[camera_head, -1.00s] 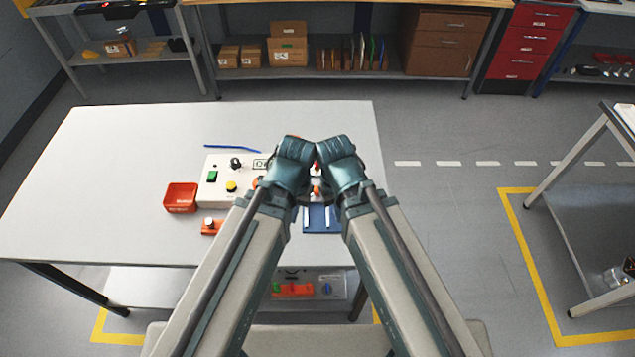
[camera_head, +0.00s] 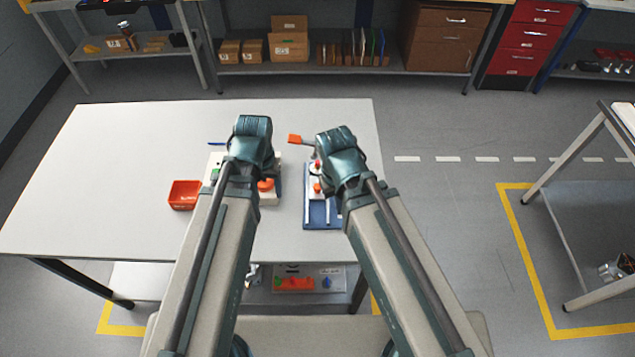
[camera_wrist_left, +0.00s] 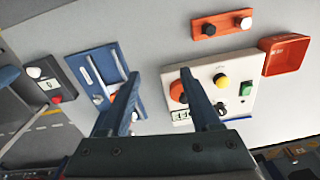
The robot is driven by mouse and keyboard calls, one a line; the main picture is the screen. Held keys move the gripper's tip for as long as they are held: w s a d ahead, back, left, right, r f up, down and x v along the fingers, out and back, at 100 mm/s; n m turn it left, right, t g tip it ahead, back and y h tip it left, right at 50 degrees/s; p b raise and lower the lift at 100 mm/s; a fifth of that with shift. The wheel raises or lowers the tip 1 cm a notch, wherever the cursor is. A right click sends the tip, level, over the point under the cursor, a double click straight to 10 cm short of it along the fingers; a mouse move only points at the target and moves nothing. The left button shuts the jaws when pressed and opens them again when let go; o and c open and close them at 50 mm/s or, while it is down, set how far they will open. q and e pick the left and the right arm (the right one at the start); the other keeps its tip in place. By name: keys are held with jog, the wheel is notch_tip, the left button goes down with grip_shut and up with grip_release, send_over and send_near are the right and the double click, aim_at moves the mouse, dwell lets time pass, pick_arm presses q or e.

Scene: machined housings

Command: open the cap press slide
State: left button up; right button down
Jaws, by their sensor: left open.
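A blue fixture (camera_head: 311,217) with pale rails, probably the cap press slide, stands at the table's right side, partly hidden by my right arm. It also shows in the left wrist view (camera_wrist_left: 76,66), with my left finger overlapping its lower part. An orange handle (camera_head: 295,139) on a grey bar sticks out left of my right gripper. My left gripper (camera_head: 252,135) is left of the fixture. In its wrist view the left jaws (camera_wrist_left: 161,73) are apart and empty. My right gripper (camera_head: 338,145) is above and behind the fixture; its fingertips are hidden.
A cream control panel (camera_wrist_left: 236,75) with yellow, green and orange-red controls lies left of the fixture. A red bin (camera_head: 184,195) stands left of it. An orange block with two knobs (camera_wrist_left: 222,25) and a small switch box (camera_wrist_left: 45,82) also show. The table's left part is clear.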

pick_arm(q)
jog(key=w+r, duration=0.1)
jog(key=w, duration=0.2)
jog(key=m, duration=0.7)
send_over(318, 186)
jog(key=shift+p, duration=0.3)
pick_arm(e)
jog(key=shift+r, duration=0.6)
jog(key=shift+f, duration=0.1)
pick_arm(q)
notch_tip(318, 186, down, 14)
jog(key=b, duration=1.4)
jog(key=shift+r, duration=0.15)
pick_arm(e)
notch_tip(318, 186, down, 14)
jog(key=shift+r, duration=0.15)
pick_arm(q)
grip_shut()
